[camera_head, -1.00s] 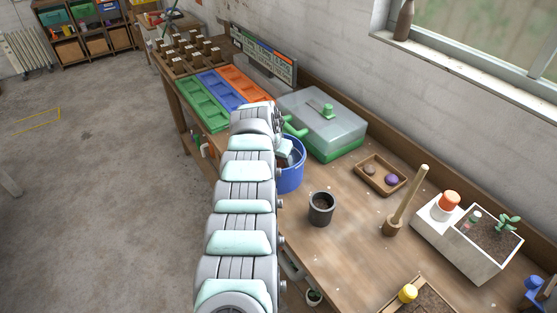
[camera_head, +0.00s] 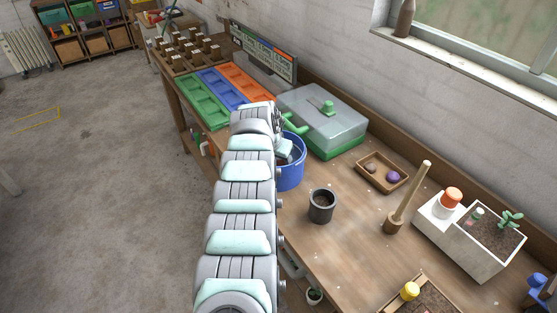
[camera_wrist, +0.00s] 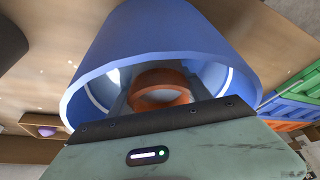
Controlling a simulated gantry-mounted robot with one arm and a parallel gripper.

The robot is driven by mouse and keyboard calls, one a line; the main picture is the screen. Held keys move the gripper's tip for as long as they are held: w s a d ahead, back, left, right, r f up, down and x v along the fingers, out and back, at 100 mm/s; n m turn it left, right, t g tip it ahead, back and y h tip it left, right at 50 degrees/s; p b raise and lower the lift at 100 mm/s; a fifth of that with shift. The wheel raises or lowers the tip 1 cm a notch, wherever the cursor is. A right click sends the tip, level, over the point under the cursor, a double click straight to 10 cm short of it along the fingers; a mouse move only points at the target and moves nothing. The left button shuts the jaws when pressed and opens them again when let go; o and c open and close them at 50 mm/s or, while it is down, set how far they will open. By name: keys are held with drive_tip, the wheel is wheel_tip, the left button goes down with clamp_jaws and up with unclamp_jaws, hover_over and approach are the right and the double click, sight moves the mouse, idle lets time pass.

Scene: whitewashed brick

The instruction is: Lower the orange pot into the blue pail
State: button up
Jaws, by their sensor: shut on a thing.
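The blue pail (camera_head: 290,176) stands on the workbench, partly hidden behind my arm in the head view. In the wrist view the pail (camera_wrist: 170,35) opens toward the camera and fills the upper middle. The orange pot (camera_wrist: 160,88) shows inside the pail's rim, with its lower part cut off by my gripper's body. My gripper (camera_head: 284,150) is at the pail's mouth and is shut on the pot. The fingertips are hidden, and the pot cannot be seen in the head view. Whether the pot touches the pail's bottom cannot be told.
A dark pot of soil (camera_head: 322,206) stands in front of the pail. A clear-lidded green box (camera_head: 325,120) is close behind it. Green, blue and orange trays (camera_head: 203,104) lie to the left. A wooden tray (camera_head: 383,172) and a wooden dibber (camera_head: 408,198) are to the right.

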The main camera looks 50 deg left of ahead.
drive_tip(key=o, duration=1.7)
drive_tip(key=shift+o, duration=0.2)
drive_tip(key=shift+d+r+p, duration=0.15)
drive_tip(key=shift+r+p, duration=0.55)
drive_tip(key=shift+p+v, duration=0.65)
drive_tip(key=shift+v, duration=0.1)
drive_tip(key=v, duration=0.8)
drive_tip(key=shift+s, duration=0.25)
